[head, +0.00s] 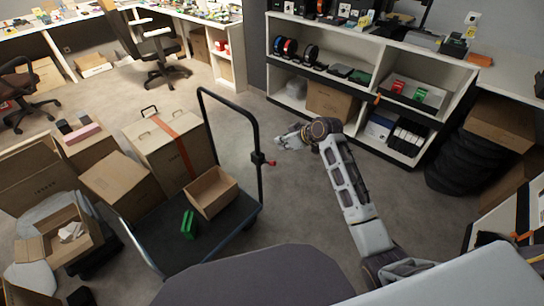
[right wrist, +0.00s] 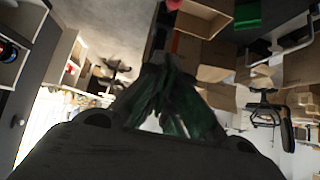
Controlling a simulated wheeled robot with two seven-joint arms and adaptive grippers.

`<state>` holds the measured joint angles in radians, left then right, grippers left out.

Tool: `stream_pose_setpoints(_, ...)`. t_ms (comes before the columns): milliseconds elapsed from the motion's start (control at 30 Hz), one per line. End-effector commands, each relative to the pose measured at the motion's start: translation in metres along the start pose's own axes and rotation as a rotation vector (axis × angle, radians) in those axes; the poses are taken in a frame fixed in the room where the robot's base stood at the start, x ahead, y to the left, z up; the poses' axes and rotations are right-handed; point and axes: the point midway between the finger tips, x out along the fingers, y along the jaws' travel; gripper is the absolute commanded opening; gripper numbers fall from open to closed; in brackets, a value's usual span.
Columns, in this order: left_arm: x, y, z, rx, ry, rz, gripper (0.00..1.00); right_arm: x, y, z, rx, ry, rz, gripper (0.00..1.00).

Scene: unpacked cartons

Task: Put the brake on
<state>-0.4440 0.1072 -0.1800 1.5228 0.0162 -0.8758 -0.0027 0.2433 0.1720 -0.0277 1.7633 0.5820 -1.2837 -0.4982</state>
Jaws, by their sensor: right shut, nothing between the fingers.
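A flat dark cart (head: 226,222) with a tall black push handle (head: 249,111) stands at the centre-left in the head view. A small red part (head: 271,162) sits on the handle's right upright; I cannot tell whether it is the brake or how it is set. My right gripper (head: 279,142) is to the right of that upright, a little above the red part in the picture and apart from it. Its fingers (right wrist: 172,100) are shut and empty in the right wrist view. A bit of red (right wrist: 173,4) shows at that view's top edge. My left gripper is not in view.
An open carton (head: 213,191) and a green item (head: 188,224) lie on the cart. A large taped carton (head: 170,146) and several others stand left of it. A white shelf unit (head: 372,55) stands behind my right arm. Floor between cart and shelf is clear.

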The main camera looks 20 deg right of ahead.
Motion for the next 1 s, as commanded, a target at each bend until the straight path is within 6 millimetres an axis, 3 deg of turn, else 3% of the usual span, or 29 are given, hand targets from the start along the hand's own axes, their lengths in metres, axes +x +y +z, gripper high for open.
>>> stream_pose_setpoints(533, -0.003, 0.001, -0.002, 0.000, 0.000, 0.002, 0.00, 0.007, 0.001, 0.000, 0.000, 0.001, 0.001, 0.00)
stream_pose_setpoints(833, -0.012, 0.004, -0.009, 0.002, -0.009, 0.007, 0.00, 0.034, 0.000, 0.000, 0.002, 0.001, 0.000, 0.00)
stream_pose_setpoints(1000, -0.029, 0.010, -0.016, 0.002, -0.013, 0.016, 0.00, 0.053, 0.000, 0.000, 0.000, 0.000, 0.000, 0.00)
